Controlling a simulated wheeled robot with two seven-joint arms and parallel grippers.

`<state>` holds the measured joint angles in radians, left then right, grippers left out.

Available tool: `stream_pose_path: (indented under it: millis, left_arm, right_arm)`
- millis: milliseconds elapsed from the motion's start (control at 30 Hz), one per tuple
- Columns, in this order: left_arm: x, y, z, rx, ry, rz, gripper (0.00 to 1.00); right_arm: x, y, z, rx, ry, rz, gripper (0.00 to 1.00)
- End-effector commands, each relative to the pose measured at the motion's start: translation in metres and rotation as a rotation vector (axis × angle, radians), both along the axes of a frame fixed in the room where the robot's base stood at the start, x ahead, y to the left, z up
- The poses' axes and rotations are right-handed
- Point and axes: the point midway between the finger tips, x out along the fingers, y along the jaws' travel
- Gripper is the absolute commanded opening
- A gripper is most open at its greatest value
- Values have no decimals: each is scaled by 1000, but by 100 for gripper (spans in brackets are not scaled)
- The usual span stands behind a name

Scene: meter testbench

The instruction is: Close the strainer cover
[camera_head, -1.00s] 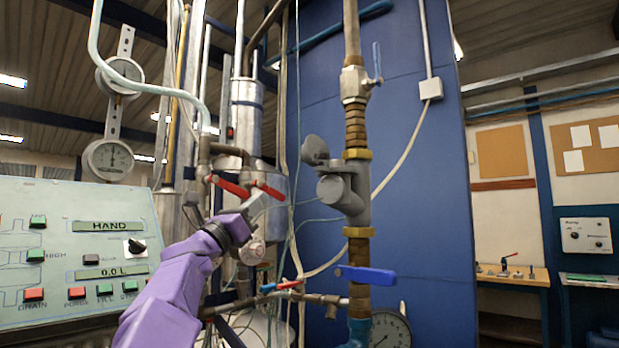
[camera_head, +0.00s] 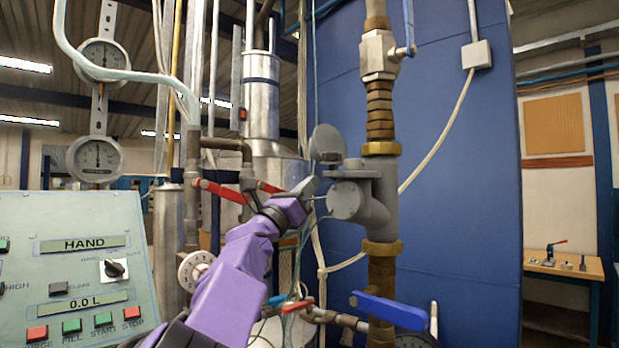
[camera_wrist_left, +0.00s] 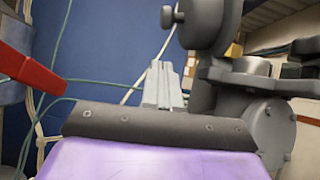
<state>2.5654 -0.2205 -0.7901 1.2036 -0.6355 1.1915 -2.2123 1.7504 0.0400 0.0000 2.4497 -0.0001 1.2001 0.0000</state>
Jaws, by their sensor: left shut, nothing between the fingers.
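The grey strainer (camera_head: 365,200) is set in the vertical pipe, right of centre in the head view. Its round grey cover (camera_head: 327,143) stands open and upright on the upper left side of the body. In the left wrist view the cover (camera_wrist_left: 212,22) is at the top and the strainer body (camera_wrist_left: 268,132) at lower right. My left gripper (camera_head: 309,187) is shut and empty, just below and left of the cover. Its fingers (camera_wrist_left: 163,85) point up beside the strainer in the wrist view, apparently apart from the cover. My right gripper is not in view.
Red valve handles (camera_head: 222,190) lie left of my left gripper; one (camera_wrist_left: 30,70) is close in the wrist view. A blue handle (camera_head: 388,308) sticks out below the strainer. A control panel (camera_head: 70,255) stands at left. The blue wall (camera_head: 465,200) is behind.

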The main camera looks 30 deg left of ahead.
Motion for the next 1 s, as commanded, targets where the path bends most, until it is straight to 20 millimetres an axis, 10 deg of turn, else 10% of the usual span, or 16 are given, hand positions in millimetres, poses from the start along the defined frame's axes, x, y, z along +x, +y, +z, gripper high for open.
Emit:
stream_pose_path:
  millis: [267, 1000]
  left_arm:
    - [-1, 6, 36, -1, -1, 7, 0]
    - [-4, 11, 36, 50, -18, 16, 0]
  right_arm:
    - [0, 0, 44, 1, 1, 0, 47]
    - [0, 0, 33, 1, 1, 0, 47]
